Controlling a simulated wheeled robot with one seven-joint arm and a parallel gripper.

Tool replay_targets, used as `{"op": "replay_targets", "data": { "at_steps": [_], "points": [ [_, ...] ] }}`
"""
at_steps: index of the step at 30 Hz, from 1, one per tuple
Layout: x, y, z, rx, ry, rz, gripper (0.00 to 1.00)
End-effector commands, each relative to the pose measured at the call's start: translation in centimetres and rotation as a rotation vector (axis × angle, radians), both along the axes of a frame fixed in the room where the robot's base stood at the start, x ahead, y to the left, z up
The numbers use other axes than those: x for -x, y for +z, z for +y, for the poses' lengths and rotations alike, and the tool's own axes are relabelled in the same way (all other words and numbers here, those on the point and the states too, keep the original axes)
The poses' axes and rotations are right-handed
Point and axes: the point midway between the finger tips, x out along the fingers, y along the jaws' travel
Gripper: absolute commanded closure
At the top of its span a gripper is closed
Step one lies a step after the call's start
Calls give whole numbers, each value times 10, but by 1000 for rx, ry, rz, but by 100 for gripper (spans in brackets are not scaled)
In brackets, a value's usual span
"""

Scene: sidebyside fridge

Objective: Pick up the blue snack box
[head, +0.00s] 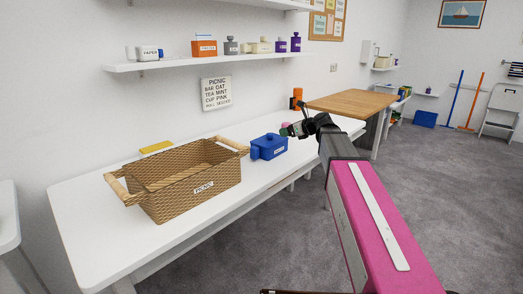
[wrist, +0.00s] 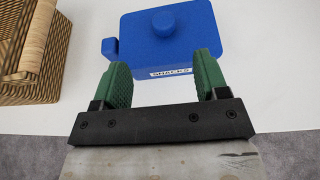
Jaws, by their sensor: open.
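The blue snack box (head: 268,147) stands upright on the white table, just right of the wicker basket. It has a round knob on its lid and a white label. In the wrist view the snack box (wrist: 170,42) shows its lid, knob and a label reading SNACKS, with a small blue tab at its left. My gripper (wrist: 160,72) is open, with two green fingers pointing at the box's labelled side. Nothing is between the fingers but white table and the box's near edge. In the head view my gripper (head: 290,130) is right of the box.
The wicker picnic basket (head: 190,182) stands left of the box and also shows in the wrist view (wrist: 34,60). A yellow item (head: 156,147) lies behind it. The table front right of the basket is clear.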

Motion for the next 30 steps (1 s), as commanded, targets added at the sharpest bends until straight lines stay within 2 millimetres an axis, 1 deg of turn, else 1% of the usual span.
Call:
{"op": "replay_targets", "data": {
  "at_steps": [9, 17, 25, 27, 30],
  "points": [
    [-25, -17, 32, 1, 1, 1, 33],
    [-34, -24, 44, 1, 0, 0, 33],
    [-56, -41, 69, 1, 1, 0, 33],
    [-59, -43, 74, 1, 0, 0, 33],
    [-59, -44, 75, 1, -1, -1, 33]
  ]
}}
